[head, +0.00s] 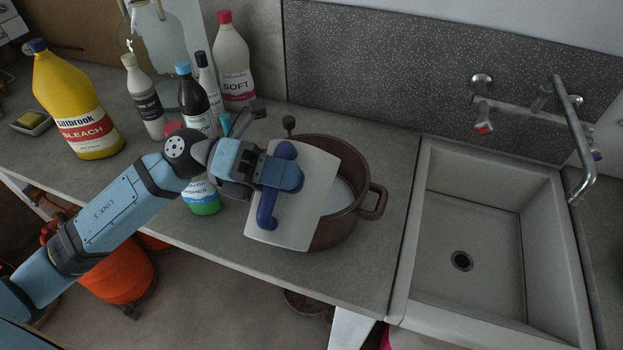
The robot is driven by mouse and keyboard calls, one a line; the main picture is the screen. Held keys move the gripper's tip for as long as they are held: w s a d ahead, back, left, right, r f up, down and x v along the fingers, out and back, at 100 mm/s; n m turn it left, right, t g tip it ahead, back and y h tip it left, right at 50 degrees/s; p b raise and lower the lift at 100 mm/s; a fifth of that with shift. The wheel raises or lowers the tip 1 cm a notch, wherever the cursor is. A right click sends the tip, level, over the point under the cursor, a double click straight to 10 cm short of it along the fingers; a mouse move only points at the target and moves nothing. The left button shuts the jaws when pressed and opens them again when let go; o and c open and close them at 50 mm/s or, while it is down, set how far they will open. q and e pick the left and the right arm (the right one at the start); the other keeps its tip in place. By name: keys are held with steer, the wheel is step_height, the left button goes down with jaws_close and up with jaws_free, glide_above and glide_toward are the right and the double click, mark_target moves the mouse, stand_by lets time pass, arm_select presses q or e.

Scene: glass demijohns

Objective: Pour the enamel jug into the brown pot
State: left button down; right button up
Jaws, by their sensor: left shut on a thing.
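The enamel jug (306,213) has a white body and a dark blue handle. My left gripper (286,177) is shut on the handle and holds the jug up in front of the brown pot (368,205). The jug covers the left part of the pot's opening in the head view. I cannot see the jug's mouth or any stream from it. The pot stands on the grey counter (250,240), beside the sink. A pale surface shows inside it; I cannot tell whether it is liquid. My right gripper is out of view.
A yellow bleach bottle (75,115), a white SOFT bottle (233,70), a dark bottle (192,100) and a large glass demijohn (165,45) stand at the left and back. A green-bottomed bottle (205,204) is close to my left wrist. The sink (470,240) is empty.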

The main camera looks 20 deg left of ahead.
mark_target(268, 225)
arm_select(q)
steer(key=s+m+b, duration=0.1)
steer(key=b, duration=0.1)
steer(key=s+f+m+b, duration=0.1)
steer(key=m+b, duration=0.1)
steer(key=shift+s+b, duration=0.3)
steer(key=shift+s, duration=0.1)
steer(key=s+f+m+b, duration=0.1)
steer(key=b, duration=0.2)
steer(key=s+f+m+b, duration=0.1)
steer(key=s+m+b, duration=0.1)
steer(key=b, duration=0.1)
steer(key=s+r+m+p, duration=0.1)
steer(key=p, duration=0.2)
steer(key=shift+s+r+m+p, duration=0.25)
steer(key=shift+r+m+p, duration=0.05)
steer(key=shift+m+p, duration=0.1)
steer(key=shift+s+f+m+p, duration=0.15)
steer(key=shift+s+f+m, duration=0.25)
steer(key=shift+f+m, duration=0.3)
steer(key=shift+s+f+m+p, duration=0.15)
steer(key=shift+s+f+m, duration=0.3)
steer(key=shift+f+m, duration=0.25)
steer(key=shift+s+f+m+p, duration=0.15)
steer(key=shift+s+f+m, duration=0.25)
steer(key=shift+f+m, duration=0.3)
steer(key=shift+s+d, duration=0.1)
